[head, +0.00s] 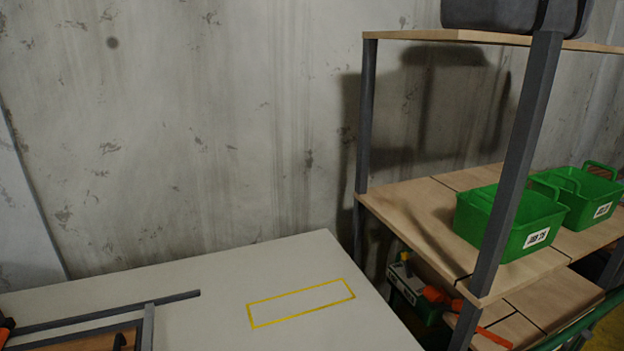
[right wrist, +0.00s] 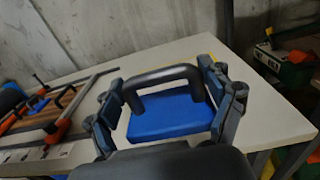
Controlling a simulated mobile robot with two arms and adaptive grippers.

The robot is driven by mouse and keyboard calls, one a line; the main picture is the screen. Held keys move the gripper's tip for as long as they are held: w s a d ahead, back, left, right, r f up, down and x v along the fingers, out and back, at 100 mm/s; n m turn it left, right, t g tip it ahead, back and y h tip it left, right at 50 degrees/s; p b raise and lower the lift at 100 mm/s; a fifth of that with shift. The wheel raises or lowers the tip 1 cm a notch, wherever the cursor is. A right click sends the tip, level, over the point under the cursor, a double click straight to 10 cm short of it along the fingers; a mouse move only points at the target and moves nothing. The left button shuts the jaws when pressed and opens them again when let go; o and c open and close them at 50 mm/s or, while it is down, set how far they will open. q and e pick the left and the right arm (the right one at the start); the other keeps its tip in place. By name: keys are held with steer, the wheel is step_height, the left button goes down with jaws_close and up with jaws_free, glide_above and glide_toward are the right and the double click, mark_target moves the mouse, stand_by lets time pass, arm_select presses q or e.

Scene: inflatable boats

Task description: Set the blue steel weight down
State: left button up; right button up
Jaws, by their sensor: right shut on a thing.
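The blue steel weight (right wrist: 170,115), a blue block with a dark arched handle (right wrist: 160,76), shows in the right wrist view. My right gripper (right wrist: 163,80) is shut on it, with a finger on each side of the handle. The weight appears over the pale table; I cannot tell whether it touches the top. A yellow rectangular outline (head: 250,314) is marked on the table (head: 215,275) in the head view, with nothing inside it. Neither gripper nor the weight shows in the head view. My left gripper is in neither view.
A grey metal frame (head: 148,325) lies at the table's left, with orange-handled tools (right wrist: 62,128) near it in the wrist view. A wooden shelf (head: 420,205) with green crates (head: 510,225) stands to the right. The table around the outline is clear.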

steer(key=s+d+r+n+g+y, duration=0.1)
steer(key=s+d+r+n+y, duration=0.1)
steer(key=s+d+r, duration=0.45)
steer(key=shift+s+f+m+t+h, duration=0.8)
steer(key=shift+s+m+t+h, duration=0.4)
steer(key=shift+m+h, duration=2.4)
steer(key=shift+w+d+r+n+g+y, duration=0.1)
steer(key=shift+w+r+n+g+y, duration=0.45)
steer(key=shift+n+y, duration=0.65)
steer(key=shift+w+d+r+n+g+y, duration=0.15)
steer(key=shift+w+r+n+g+y, duration=0.2)
steer(key=shift+w+n+y, duration=0.65)
steer(key=shift+w+d+r+n+g+y, duration=0.1)
steer(key=shift+w+r+n+g+y, duration=0.35)
steer(key=shift+n+y, duration=1)
